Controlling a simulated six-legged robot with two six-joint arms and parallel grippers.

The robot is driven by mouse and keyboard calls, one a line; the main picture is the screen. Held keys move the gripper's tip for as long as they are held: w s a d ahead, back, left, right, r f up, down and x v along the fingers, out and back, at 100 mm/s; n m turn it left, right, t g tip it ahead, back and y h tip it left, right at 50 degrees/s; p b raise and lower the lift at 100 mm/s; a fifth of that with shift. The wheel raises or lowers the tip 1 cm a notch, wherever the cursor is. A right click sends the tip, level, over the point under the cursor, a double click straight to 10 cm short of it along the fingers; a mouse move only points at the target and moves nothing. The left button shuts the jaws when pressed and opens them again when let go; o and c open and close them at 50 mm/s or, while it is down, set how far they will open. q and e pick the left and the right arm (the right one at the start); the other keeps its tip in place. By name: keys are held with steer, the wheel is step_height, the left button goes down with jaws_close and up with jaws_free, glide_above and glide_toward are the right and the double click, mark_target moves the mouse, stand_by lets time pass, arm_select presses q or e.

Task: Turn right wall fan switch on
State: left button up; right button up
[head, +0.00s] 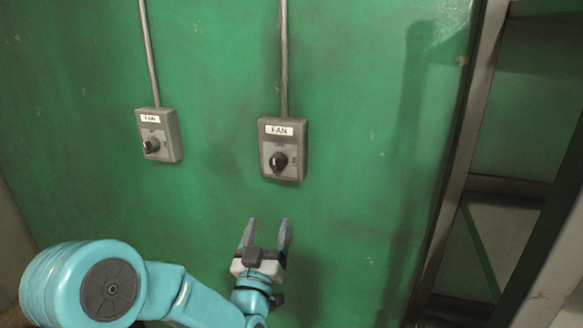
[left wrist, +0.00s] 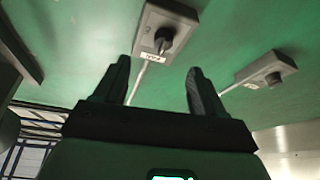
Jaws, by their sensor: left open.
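The right wall fan switch (head: 283,149) is a grey box labelled FAN with a black rotary knob (head: 279,161), mounted on the green wall. It also shows in the left wrist view (left wrist: 180,16), near the top, with its knob (left wrist: 163,40) above the gap between my fingers. The left switch box (head: 158,135) has a similar knob and a label too small to read surely. My left gripper (head: 265,236) is open and empty, below the right switch and apart from it; its fingers also show in the left wrist view (left wrist: 158,85). My right gripper is not in view.
Metal conduits run up the wall from both boxes, the right one (head: 284,60) and the left one (head: 149,55). A metal frame (head: 470,150) with shelves stands at the right. The wall between the boxes is bare.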

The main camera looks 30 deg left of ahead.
mark_target(276, 169)
arm_select(q)
steer(key=p+x, duration=0.2)
steer(key=x, duration=0.3)
steer(key=r+p+x, duration=0.1)
steer(key=p+x, duration=0.1)
steer(key=x, duration=0.3)
steer(key=s+a+p+x, duration=0.1)
steer(key=p+x, duration=0.1)
steer(key=x, duration=0.4)
steer(key=shift+r, duration=0.2)
steer(key=shift+a+r+p, duration=0.1)
steer(key=shift+a+p, duration=0.1)
steer(key=shift+p, duration=0.1)
steer(key=shift+d, duration=0.1)
